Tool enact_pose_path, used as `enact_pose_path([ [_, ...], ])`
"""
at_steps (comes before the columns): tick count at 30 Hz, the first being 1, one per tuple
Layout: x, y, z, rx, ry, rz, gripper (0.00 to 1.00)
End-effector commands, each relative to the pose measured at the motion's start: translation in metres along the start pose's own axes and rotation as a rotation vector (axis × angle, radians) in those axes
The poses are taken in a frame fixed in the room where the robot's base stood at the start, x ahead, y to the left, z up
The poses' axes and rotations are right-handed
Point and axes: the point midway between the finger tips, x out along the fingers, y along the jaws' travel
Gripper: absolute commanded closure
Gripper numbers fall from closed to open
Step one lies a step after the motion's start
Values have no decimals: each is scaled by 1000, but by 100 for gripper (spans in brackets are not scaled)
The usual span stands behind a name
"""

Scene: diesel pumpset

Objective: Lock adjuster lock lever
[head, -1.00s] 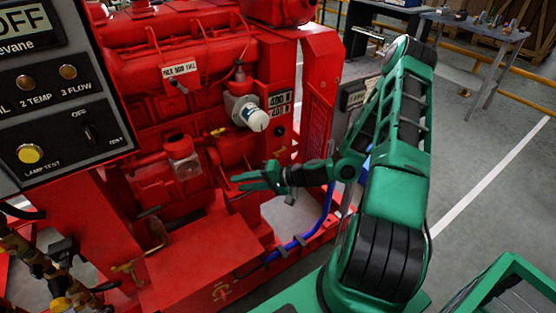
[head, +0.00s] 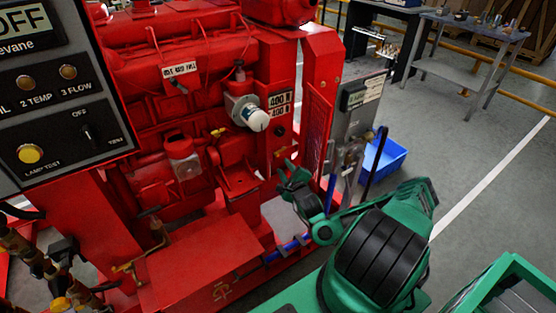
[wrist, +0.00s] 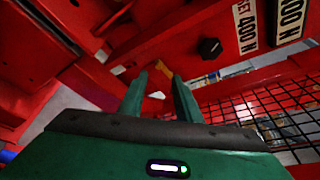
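A small yellow lever-like part (wrist: 163,68) shows in the wrist view, just past and between my fingertips; it may be the adjuster lock lever, but I cannot tell for sure. Its lower end is partly hidden by the fingers, and I cannot tell whether they touch it. My gripper (wrist: 160,82) points up at it with two green fingers apart and nothing visibly held. In the head view my gripper (head: 287,170) is low at the engine's right side, below a black knob (head: 279,131). The knob also shows in the wrist view (wrist: 210,47), right of the yellow part.
Red engine frame and a wire mesh guard (wrist: 265,110) stand close right of my gripper. A blue hose (head: 288,247) runs below. A grey panel (head: 352,120) and blue bin (head: 386,160) stand right.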

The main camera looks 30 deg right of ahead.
Motion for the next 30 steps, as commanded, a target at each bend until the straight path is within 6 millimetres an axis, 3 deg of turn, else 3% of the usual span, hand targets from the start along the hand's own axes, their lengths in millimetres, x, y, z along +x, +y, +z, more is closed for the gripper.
enact_pose_path([
  [8, 9, 3, -9, 24, 29, 2, 69],
  [30, 77, 2, -9, 20, 25, 3, 69],
])
